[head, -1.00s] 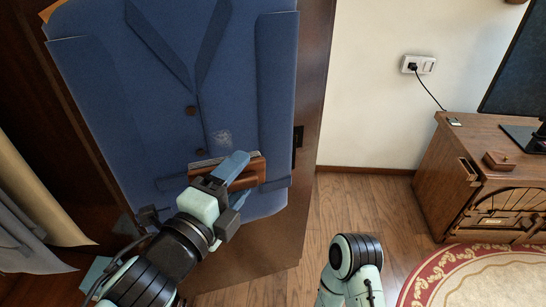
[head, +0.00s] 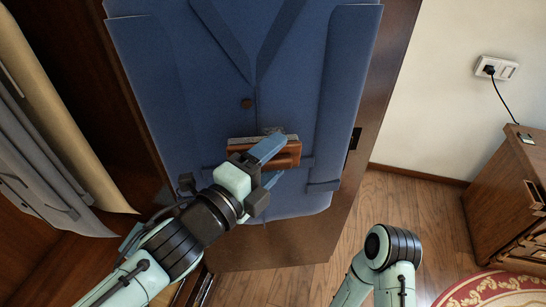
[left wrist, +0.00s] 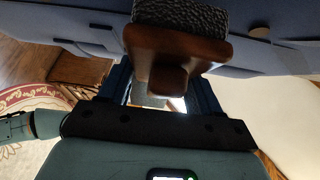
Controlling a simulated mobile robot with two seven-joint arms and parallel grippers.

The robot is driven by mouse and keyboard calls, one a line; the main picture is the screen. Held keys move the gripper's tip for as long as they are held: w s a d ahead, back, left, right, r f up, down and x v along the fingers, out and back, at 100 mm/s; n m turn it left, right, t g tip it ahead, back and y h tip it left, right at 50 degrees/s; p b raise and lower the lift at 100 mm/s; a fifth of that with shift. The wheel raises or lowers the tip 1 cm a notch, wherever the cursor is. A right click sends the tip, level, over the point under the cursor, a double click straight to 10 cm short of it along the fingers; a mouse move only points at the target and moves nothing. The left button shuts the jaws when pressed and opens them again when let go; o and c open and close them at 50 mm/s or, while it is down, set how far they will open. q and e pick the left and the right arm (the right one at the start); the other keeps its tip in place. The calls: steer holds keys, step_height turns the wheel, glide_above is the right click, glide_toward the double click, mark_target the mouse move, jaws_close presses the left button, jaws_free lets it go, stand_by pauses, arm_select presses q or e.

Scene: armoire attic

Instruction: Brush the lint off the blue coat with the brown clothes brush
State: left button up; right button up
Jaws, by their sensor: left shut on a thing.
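The blue coat (head: 215,100) hangs flat against a dark wooden door, with a brown button above the brush. My left gripper (head: 268,168) is shut on the handle of the brown clothes brush (head: 290,158), in front of the lower coat. Contact looks likely but is partly hidden. My right gripper is out of view.
Beige and grey garments (head: 60,130) hang at the left. A black handle (head: 354,138) is on the door's right side. A wooden cabinet (head: 505,195) and a patterned rug (head: 500,290) are at the right. Wooden floor (head: 430,215) is clear between.

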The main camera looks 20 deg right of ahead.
arm_select(q)
steer(key=shift+r, duration=0.1)
steer(key=shift+w+d+p, duration=0.2)
steer(key=shift+w+p, duration=0.7)
steer(key=shift+w, duration=0.3)
stand_by(0.5)
steer(key=shift+s+d+b, duration=0.15)
steer(key=shift+d+b, duration=0.45)
steer(key=shift+s+d+b, duration=0.2)
steer(key=shift+d+b, duration=0.75)
steer(key=shift+d, duration=0.4)
steer(key=shift+w, duration=0.1)
steer(key=shift+a, duration=0.1)
